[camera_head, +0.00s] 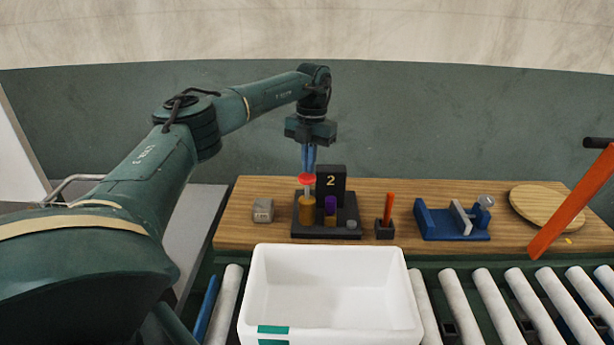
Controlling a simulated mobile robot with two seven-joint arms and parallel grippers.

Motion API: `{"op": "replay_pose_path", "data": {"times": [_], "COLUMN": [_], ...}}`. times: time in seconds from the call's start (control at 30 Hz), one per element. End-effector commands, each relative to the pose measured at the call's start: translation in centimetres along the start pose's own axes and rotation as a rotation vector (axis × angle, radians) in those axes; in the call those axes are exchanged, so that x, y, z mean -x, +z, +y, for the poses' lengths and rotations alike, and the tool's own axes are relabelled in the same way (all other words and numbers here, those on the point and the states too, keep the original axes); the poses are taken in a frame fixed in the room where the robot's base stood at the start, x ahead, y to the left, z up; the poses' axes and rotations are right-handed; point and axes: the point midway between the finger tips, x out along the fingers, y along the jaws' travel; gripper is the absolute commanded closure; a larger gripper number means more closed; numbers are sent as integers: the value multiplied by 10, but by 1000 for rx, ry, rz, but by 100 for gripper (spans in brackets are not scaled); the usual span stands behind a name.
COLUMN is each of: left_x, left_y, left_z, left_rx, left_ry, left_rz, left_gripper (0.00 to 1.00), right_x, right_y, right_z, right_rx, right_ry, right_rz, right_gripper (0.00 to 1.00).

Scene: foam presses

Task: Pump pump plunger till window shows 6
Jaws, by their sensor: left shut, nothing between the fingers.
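The pump stands on a black base on the wooden board. Its red plunger (306,179) tops a brass-coloured cylinder (306,212). My right gripper is not in view.
A white bin (330,300) sits in front on the roller conveyor (500,300). A grey block (263,210) is left of the pump. An orange-red stick in a black holder (386,215), a blue vise (455,222) and a round wooden disc (548,205) are to the right.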

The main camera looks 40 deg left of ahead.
Motion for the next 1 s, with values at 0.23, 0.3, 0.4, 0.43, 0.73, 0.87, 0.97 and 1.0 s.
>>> {"op": "replay_pose_path", "data": {"times": [0.23, 0.3, 0.4, 0.43, 0.73, 0.87, 0.97, 1.0], "left_x": [-1, -1, -4, -6, -39, -37, -36, -35], "left_y": [0, 0, 0, 0, 3, 3, 5, 7], "left_z": [0, 0, 0, 0, 0, 0, -1, -2], "left_rx": [0, 0, 0, 0, -1, -1, -1, -2], "left_ry": [0, 0, 0, 0, 0, 0, 0, 0], "left_rz": [1, 1, 1, 2, 3, 2, 2, 2], "left_gripper": [100, 100, 100, 100, 100, 100, 100, 100], "right_x": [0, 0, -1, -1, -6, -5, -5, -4], "right_y": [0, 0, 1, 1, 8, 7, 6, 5], "right_z": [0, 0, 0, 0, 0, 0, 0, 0], "right_rx": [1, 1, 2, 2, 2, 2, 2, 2], "right_ry": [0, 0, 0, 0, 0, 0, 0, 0], "right_rz": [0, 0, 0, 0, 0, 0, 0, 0], "right_gripper": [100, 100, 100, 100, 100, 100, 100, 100]}}
